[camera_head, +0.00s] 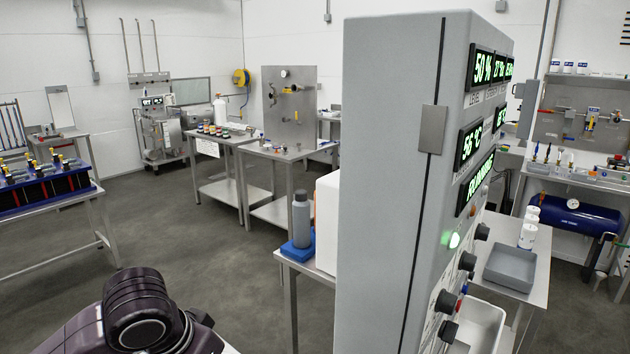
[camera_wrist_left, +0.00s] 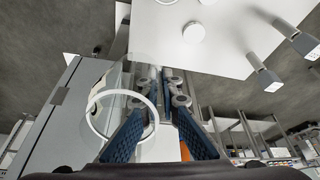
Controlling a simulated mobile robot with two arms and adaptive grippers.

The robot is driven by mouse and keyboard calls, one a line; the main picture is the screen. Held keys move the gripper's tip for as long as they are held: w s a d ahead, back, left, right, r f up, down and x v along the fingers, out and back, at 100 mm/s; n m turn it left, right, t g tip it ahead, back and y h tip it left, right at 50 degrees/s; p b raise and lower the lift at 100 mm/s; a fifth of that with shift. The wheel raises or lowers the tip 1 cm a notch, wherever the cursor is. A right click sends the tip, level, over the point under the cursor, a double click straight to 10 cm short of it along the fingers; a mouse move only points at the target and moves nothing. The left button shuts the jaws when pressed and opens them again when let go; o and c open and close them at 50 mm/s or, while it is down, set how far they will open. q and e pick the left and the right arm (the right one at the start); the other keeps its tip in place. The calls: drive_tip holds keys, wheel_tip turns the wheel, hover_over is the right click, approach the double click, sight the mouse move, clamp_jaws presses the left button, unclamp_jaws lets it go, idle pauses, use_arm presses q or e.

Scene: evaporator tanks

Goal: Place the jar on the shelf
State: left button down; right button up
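I cannot tell for sure which container is the task's jar. In the head view, white lidded jars (camera_head: 528,236) stand on the bench right of the cabinet, and several small jars (camera_head: 226,132) stand on a far table. My left gripper (camera_wrist_left: 163,90) shows in the left wrist view, its two blue-padded fingers apart. A pale ring (camera_wrist_left: 124,114), perhaps the rim of a clear vessel, overlaps the left finger there. I see nothing clearly clamped between the fingers. No shelf is clearly identifiable as the task's one. My right gripper is not in view.
A tall grey control cabinet (camera_head: 390,180) with green displays blocks the middle of the head view. A grey bottle (camera_head: 302,222) stands on a blue base beside it. A grey tray (camera_head: 510,268) lies on the right bench. Open floor (camera_head: 190,240) lies to the left.

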use_arm(q)
drive_tip(key=shift+s+a+f+n+y+b, duration=0.2)
drive_tip(key=shift+s+a+n+y+b, duration=0.25)
drive_tip(key=shift+s+a+n, duration=0.5)
drive_tip(key=shift+s+a+f+n+y+b, duration=0.15)
drive_tip(key=shift+s+a+n+y+b, duration=0.3)
drive_tip(key=shift+n, duration=0.8)
